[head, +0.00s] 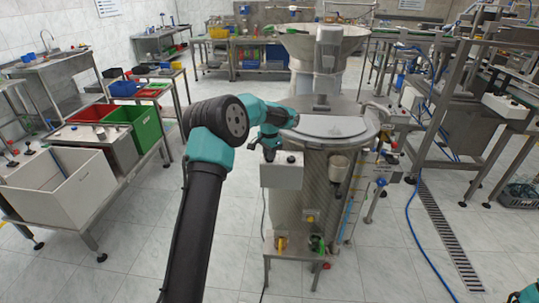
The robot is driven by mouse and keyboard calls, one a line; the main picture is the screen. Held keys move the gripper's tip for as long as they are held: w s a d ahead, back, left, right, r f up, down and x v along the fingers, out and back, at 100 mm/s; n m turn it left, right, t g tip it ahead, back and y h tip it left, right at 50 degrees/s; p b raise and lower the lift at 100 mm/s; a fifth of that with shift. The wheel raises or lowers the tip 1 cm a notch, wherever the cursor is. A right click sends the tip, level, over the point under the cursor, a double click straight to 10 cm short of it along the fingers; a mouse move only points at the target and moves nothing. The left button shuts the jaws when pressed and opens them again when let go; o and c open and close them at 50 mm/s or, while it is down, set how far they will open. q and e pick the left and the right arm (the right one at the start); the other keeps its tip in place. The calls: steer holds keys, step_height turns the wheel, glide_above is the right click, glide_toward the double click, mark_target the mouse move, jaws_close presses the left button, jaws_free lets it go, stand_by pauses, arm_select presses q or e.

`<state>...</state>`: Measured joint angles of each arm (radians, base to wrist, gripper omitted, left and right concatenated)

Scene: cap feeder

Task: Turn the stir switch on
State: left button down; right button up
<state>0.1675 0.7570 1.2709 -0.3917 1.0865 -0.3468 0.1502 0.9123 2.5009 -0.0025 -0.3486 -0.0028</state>
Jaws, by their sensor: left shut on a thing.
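A pale grey control box (281,177) is fixed to the front of the large steel feeder drum (320,190). A small dark knob (291,159) shows on the right of its top. My left gripper (269,156) reaches down to the left part of the box top. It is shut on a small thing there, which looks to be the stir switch. The fingers hide that switch, so its position cannot be told. My right gripper is out of view; only a bit of my right arm shows at the lower right corner.
A small steel stand (292,252) with yellow and green items is in front of the drum. A bench with a white bin (62,185) and red and green bins (140,125) is on the left. A blue hose (418,235) lies on the floor at right.

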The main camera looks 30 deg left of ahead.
arm_select(q)
steer(key=c, duration=1.1)
jaws_free()
steer(key=shift+c, duration=0.2)
steer(key=shift+r, duration=0.1)
step_height(320, 180, up, 17)
steer(key=shift+r, duration=0.15)
